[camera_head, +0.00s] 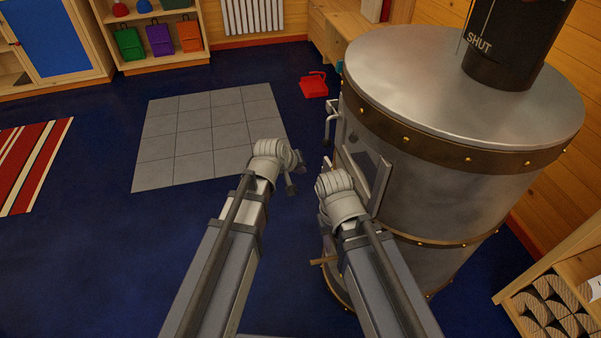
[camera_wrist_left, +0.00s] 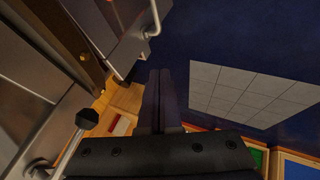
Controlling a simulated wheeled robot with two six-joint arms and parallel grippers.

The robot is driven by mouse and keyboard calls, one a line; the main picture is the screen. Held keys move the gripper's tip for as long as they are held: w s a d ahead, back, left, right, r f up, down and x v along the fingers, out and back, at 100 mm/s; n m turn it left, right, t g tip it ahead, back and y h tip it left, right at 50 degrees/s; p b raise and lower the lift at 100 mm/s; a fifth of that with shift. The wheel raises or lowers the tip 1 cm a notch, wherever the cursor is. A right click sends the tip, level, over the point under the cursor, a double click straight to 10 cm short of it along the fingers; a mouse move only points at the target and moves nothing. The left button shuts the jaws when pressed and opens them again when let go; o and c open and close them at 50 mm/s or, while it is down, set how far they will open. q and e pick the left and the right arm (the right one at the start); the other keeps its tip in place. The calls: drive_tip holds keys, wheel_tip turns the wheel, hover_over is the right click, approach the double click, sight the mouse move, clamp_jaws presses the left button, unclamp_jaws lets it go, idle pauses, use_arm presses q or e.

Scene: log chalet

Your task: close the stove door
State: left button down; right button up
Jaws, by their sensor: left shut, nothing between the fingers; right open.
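The stove (camera_head: 450,120) is a large metal cylinder with riveted brown bands at the right. Its door (camera_head: 379,185), with a dark window and pale frame, faces left; the pale handle (camera_head: 331,124) stands at its far side. How far the door is ajar is hard to tell. The door (camera_wrist_left: 112,28) and handle (camera_wrist_left: 152,20) also show at the top of the left wrist view. My left gripper (camera_head: 294,172) is shut and empty, left of the door and apart from it. My right gripper (camera_head: 325,166) is open, close before the door; its wrist hides most of the fingers.
A red object (camera_head: 314,84) lies on the blue floor beyond the stove. Grey tiles (camera_head: 205,130) and a striped rug (camera_head: 32,160) lie to the left. A log rack (camera_head: 545,295) stands at the lower right. Shelves with bags (camera_head: 158,38) line the back. Floor left of the stove is clear.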

sight(324, 169)
use_arm(q)
drive_tip(key=shift+w+d+f+b, duration=1.9)
drive_tip(key=shift+w+d+f, duration=0.6)
drive_tip(key=shift+d, duration=0.15)
drive_tip(key=shift+w+d, duration=0.6)
drive_tip(key=shift+d, duration=0.3)
drive_tip(key=shift+s, duration=0.1)
drive_tip(key=shift+a, duration=0.15)
